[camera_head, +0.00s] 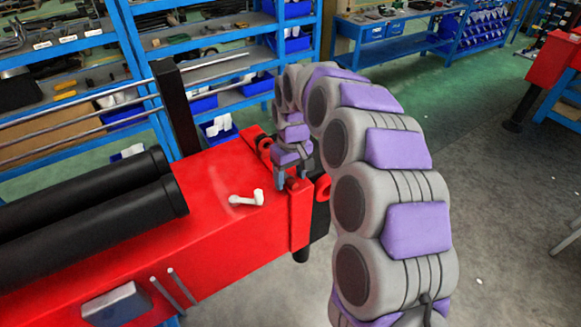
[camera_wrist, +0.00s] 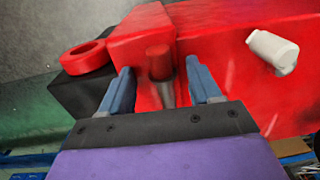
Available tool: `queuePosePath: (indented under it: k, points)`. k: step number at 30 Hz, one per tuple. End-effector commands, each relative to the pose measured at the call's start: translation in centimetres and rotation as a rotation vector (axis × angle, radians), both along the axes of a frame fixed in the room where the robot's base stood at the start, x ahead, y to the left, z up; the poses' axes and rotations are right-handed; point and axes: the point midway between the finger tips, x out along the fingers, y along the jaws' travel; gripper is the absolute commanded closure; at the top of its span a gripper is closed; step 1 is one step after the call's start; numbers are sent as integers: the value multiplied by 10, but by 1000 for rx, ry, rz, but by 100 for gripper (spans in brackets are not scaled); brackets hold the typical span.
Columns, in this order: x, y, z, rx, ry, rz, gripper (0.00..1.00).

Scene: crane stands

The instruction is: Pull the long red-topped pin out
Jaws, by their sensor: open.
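The long red-topped pin (camera_wrist: 160,68) shows in the wrist view, with a red cap above a grey metal shaft. It stands against the red crane stand (camera_wrist: 225,50). My gripper (camera_wrist: 158,82) is open, with one blue-grey finger on each side of the pin. I cannot tell whether either finger touches it. In the head view my gripper (camera_head: 291,184) points down at the right end of the red stand (camera_head: 225,215), and the pin is hard to make out there between the fingers.
A red ring (camera_wrist: 84,57) sits beside the pin on a black block. A white handle (camera_head: 248,198) lies on the stand's top. Two black cylinders (camera_head: 90,215) lie along the stand at left. Blue shelves (camera_head: 140,60) stand behind; the grey floor (camera_head: 500,210) at right is mostly clear.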

Motion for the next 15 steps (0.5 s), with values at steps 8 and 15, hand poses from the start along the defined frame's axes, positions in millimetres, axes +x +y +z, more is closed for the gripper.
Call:
queuePosePath:
  k: [8, 15]
  points:
    - [0, 0, -2, 0, 0, 0, 37]
    - [0, -2, -2, 1, 0, 0, 56]
